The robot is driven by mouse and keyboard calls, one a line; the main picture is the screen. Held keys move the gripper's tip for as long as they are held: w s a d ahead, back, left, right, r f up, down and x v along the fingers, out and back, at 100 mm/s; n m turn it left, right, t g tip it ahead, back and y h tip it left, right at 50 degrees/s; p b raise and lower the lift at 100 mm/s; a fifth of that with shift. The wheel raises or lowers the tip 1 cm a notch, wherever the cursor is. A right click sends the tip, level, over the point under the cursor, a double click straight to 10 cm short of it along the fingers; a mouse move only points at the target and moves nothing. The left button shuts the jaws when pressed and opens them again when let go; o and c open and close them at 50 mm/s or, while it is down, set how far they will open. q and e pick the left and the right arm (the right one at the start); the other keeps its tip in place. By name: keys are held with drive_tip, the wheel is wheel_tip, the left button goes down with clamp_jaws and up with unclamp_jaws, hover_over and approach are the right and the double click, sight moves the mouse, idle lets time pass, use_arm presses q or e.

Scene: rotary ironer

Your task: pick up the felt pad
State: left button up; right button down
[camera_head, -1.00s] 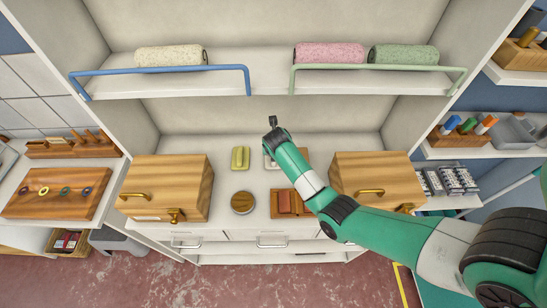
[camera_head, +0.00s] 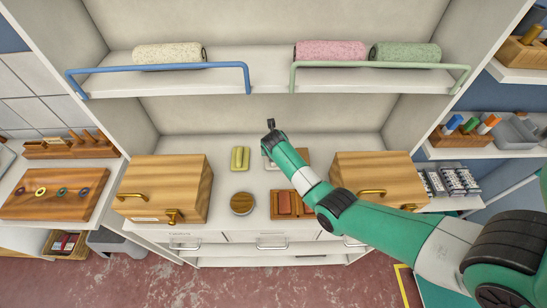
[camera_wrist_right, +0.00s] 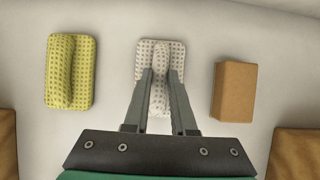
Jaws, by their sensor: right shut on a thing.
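The felt pad (camera_wrist_right: 146,51), pale grey-white and dotted with a raised ridge along its middle, is in the right wrist view. My right gripper (camera_wrist_right: 160,80) is shut on that ridge, one finger on each side. I cannot tell whether the pad rests on the counter or is slightly above it. In the head view, my right arm hides the gripper's fingers and much of the pad; a pale edge of the pad (camera_head: 266,160) shows left of the wrist. My left gripper is not in view.
A yellow-green ridged pad (camera_wrist_right: 70,72) lies left of the felt pad, and a brown block (camera_wrist_right: 235,91) lies right. Wooden boxes (camera_head: 165,185) and (camera_head: 375,180) flank the counter. A round wooden lid (camera_head: 242,203) and a wooden tray (camera_head: 276,207) are nearer the front. A shelf with rolls (camera_head: 330,53) is above.

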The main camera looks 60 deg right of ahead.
drive_tip(key=shift+r, duration=0.15)
drive_tip(key=shift+r, duration=0.25)
wheel_tip(320, 180, up, 3)
drive_tip(key=shift+p, duration=0.35)
drive_tip(key=s+a+r+p, duration=0.2)
drive_tip(key=s+a+r, duration=0.7)
drive_tip(key=a, duration=0.1)
drive_tip(key=shift+a+r, duration=0.15)
drive_tip(key=shift+a, duration=0.25)
